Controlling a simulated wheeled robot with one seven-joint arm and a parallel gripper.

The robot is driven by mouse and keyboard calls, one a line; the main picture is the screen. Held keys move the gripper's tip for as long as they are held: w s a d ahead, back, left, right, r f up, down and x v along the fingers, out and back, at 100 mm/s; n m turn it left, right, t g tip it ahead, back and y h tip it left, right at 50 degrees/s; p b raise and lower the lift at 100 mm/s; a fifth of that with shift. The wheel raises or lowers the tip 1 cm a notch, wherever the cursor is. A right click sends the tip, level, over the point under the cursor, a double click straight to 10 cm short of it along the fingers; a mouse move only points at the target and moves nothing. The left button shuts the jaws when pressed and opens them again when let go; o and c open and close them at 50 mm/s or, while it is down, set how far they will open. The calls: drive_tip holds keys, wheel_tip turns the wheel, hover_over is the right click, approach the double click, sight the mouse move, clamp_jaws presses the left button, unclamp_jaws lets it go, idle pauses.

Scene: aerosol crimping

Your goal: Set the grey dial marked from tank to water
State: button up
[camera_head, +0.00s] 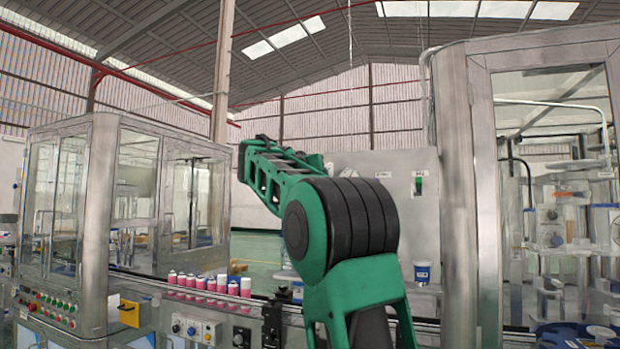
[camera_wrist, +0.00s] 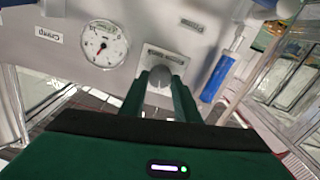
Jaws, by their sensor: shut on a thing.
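In the wrist view the grey dial (camera_wrist: 158,80) is a round grey knob on a small light plate (camera_wrist: 165,58) on a pale panel. The plate's lettering is too small to read. My gripper (camera_wrist: 160,82) has its two green fingers on either side of the dial and is shut on it. The fingers cover the dial's sides, and I cannot tell which mark it points to. In the head view my green arm reaches away from me, and the gripper and dial cannot be made out there.
A round white gauge (camera_wrist: 103,43) sits left of the dial on the panel. A blue handle (camera_wrist: 217,78) is to the right, close to my right finger. In the head view, pink cans (camera_head: 210,286) stand on a conveyor at left, and a glazed machine (camera_head: 555,180) stands at right.

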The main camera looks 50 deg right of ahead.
drive_tip(key=shift+m, duration=0.9)
drive_tip(key=o, duration=1)
drive_tip(key=shift+d, duration=0.1)
drive_tip(key=shift+o, duration=0.2)
drive_tip(key=v, duration=1)
drive_tip(key=shift+a, duration=0.4)
drive_tip(key=shift+f, duration=0.15)
